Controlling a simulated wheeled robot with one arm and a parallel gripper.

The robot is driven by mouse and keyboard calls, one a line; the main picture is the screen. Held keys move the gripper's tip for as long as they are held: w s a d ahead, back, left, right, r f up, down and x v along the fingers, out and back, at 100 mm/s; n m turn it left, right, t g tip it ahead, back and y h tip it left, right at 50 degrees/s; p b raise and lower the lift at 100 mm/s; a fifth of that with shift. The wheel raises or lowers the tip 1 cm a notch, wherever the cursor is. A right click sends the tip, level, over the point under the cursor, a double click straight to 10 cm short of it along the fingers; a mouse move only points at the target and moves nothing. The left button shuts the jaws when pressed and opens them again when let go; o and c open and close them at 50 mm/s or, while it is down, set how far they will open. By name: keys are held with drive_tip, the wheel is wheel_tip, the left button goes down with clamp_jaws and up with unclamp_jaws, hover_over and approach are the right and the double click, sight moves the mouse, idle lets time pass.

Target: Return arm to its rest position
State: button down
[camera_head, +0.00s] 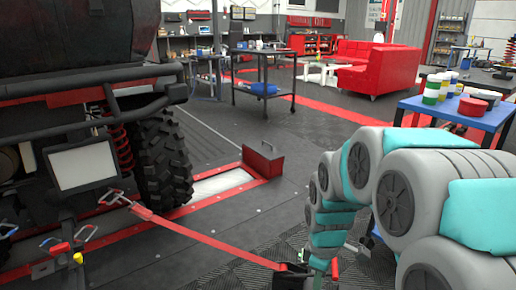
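My grey and teal arm (400,200) arches in from the right edge and bends down toward the floor. Its far end, with my gripper (317,278), is low at the bottom middle of the view. The fingers are small and partly cut off by the lower edge, so I cannot tell whether they are open or shut, or hold anything. A black piece (290,277) at the end of a red strap (205,238) is right beside the gripper; I cannot tell whether they touch.
A vehicle with a big black tire (163,160) stands at left by the red-edged dyno plate (222,183). A blue table (452,109) with paint pots stands behind my arm. A black cart (264,53) and red sofa (379,69) are farther back. Floor between them is open.

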drive_tip(key=s+r+m, duration=0.3)
drive_tip(key=s+m, duration=0.1)
drive_tip(key=s, duration=0.3)
drive_tip(key=s+r+m+g+p, duration=0.1)
drive_tip(key=s+m, duration=0.3)
drive_tip(key=s, duration=0.4)
drive_tip(key=s+r+m+p, duration=0.1)
drive_tip(key=s+r+m, duration=0.3)
drive_tip(key=s, duration=0.4)
drive_tip(key=shift+d+r, duration=0.3)
drive_tip(key=shift+d, duration=0.1)
idle(2.1)
